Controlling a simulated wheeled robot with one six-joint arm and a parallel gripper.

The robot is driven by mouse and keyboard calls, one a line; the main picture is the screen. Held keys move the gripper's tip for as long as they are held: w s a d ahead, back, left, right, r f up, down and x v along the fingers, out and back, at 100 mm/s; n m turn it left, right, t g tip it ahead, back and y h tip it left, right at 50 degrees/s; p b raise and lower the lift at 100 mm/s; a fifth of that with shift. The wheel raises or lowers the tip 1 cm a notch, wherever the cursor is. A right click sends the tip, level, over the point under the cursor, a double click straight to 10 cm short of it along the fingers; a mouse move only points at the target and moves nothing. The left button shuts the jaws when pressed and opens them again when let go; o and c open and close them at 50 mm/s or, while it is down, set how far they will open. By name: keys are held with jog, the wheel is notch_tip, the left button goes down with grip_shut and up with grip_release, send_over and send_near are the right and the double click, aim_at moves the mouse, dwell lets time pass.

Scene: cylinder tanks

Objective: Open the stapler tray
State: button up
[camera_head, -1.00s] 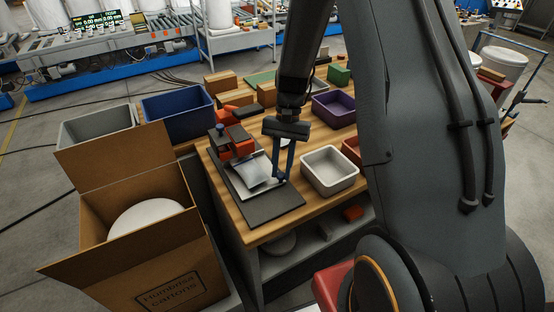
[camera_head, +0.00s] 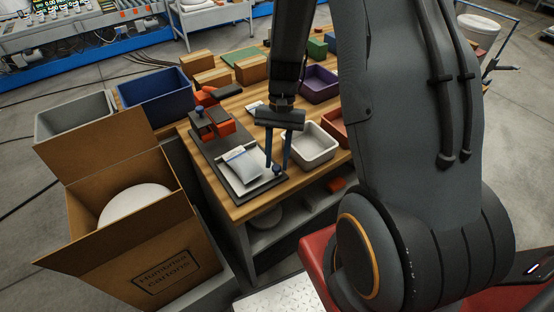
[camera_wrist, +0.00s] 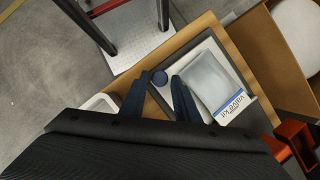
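The stapler (camera_head: 222,122) has an orange-red head and stands at the back of a dark base plate (camera_head: 205,150) on the wooden table. Its pale tray (camera_head: 238,185) lies at the front end of the base, out from under the head, and carries a silvery packet (camera_head: 243,165). The packet also shows in the wrist view (camera_wrist: 208,82). A dark blue knob (camera_wrist: 159,77) sits at the tray's front corner. My gripper (camera_head: 278,167) is open, with its two blue fingers at the knob. In the wrist view the knob shows between the fingertips, with small gaps.
A white bin (camera_head: 312,145) stands just right of my gripper. A purple bin (camera_head: 318,83) and wooden blocks (camera_head: 212,77) are farther back. An open carton (camera_head: 135,235) and a blue bin (camera_head: 153,97) stand to the left. The table's front edge is close to the tray.

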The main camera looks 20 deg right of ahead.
jog(key=b+v, duration=0.1)
jog(key=v, duration=0.6)
jog(key=shift+b, duration=0.3)
jog(key=shift+r, duration=0.15)
jog(key=s+a+r+n+t+h, duration=0.2)
jog(key=s+a+r+n+t, duration=0.2)
jog(key=s, duration=0.4)
jog(key=shift+r+n+t+h, duration=0.3)
jog(key=shift+r+n+t, duration=0.45)
jog(key=shift+n, duration=0.65)
